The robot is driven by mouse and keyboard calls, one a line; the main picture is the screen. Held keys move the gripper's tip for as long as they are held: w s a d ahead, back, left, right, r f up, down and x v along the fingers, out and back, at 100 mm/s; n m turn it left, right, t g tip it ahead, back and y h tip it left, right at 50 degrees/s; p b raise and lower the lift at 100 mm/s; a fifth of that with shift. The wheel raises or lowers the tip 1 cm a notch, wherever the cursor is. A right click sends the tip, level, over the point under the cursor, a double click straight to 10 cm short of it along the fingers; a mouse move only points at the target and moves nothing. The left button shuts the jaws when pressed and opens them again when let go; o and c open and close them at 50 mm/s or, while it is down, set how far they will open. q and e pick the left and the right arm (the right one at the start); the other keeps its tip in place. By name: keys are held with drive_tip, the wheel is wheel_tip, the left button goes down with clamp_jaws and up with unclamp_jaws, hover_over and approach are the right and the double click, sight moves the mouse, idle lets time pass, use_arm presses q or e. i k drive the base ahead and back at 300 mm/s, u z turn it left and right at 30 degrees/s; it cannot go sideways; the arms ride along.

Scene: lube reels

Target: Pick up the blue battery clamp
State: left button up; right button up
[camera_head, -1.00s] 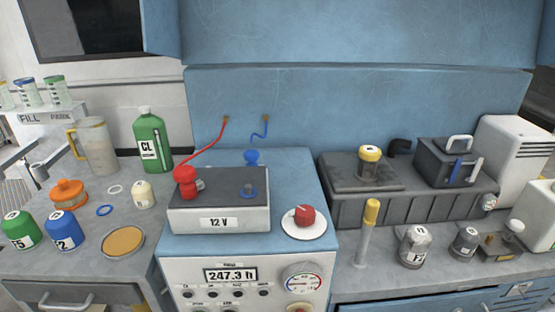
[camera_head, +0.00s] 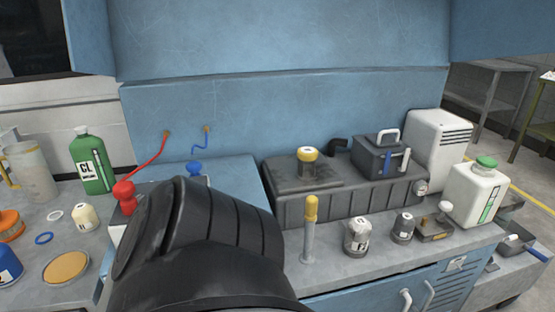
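The red battery clamp (camera_head: 123,192) sits at the battery's left end, on a red cable. The 12 V battery (camera_head: 116,220) is mostly hidden behind a large dark part of my own arm that fills the lower middle of the view. Neither gripper's fingers show. I cannot tell which arm the dark part belongs to.
A green bottle (camera_head: 92,160) stands at the left. To the right are a dark ribbed case (camera_head: 350,196), a yellow-topped cylinder (camera_head: 310,230), small labelled jars and a white container (camera_head: 474,196). The bench between the blue clamp and the ribbed case is clear.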

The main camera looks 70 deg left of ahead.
sight(193, 168)
drive_tip(key=z, duration=0.05)
drive_tip(key=k, duration=1.25)
drive_tip(key=u, duration=0.05)
